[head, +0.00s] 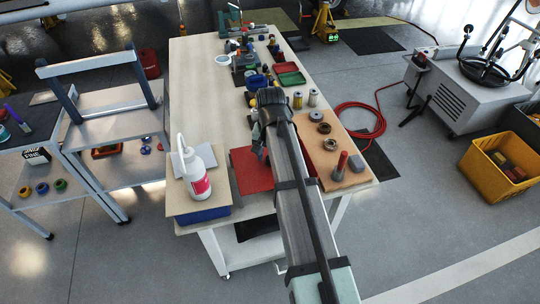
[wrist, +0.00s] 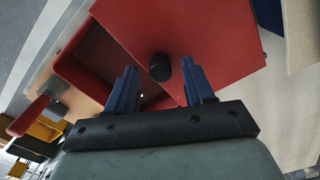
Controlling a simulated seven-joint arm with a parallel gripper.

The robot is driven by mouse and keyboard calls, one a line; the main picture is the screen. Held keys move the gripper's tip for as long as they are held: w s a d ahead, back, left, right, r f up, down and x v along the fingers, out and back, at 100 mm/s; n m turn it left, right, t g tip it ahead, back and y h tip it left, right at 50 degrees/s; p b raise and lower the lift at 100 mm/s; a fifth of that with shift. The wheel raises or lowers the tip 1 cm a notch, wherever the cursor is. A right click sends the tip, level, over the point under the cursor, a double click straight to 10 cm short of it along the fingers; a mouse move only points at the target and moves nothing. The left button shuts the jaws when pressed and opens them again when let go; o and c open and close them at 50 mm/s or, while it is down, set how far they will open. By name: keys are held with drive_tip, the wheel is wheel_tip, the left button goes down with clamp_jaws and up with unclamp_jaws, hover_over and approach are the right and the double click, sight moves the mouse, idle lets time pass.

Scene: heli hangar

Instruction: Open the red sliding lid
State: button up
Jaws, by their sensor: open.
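A red sliding lid (wrist: 215,40) with a dark round knob (wrist: 160,67) fills the upper middle of the wrist view. It lies across a red box (wrist: 85,55), whose inside shows at the left, so the box is partly uncovered. In the head view the lid (head: 250,172) is near the front of the table, and my arm hides the knob and much of the box. My gripper (wrist: 159,64) is open, its two blue fingers on either side of the knob. I cannot tell whether they touch it. The gripper in the head view (head: 260,148) is partly hidden by my arm.
A white bottle (head: 198,176) stands on a board left of the lid. A wooden board (head: 345,178) with round parts and a red-handled item lies to the right. Several tools and trays crowd the far table (head: 205,105), whose left middle is clear.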

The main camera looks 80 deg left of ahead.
wheel_tip(320, 180, up, 13)
idle(0.5)
drive_tip(key=shift+w+f, duration=0.1)
idle(0.4)
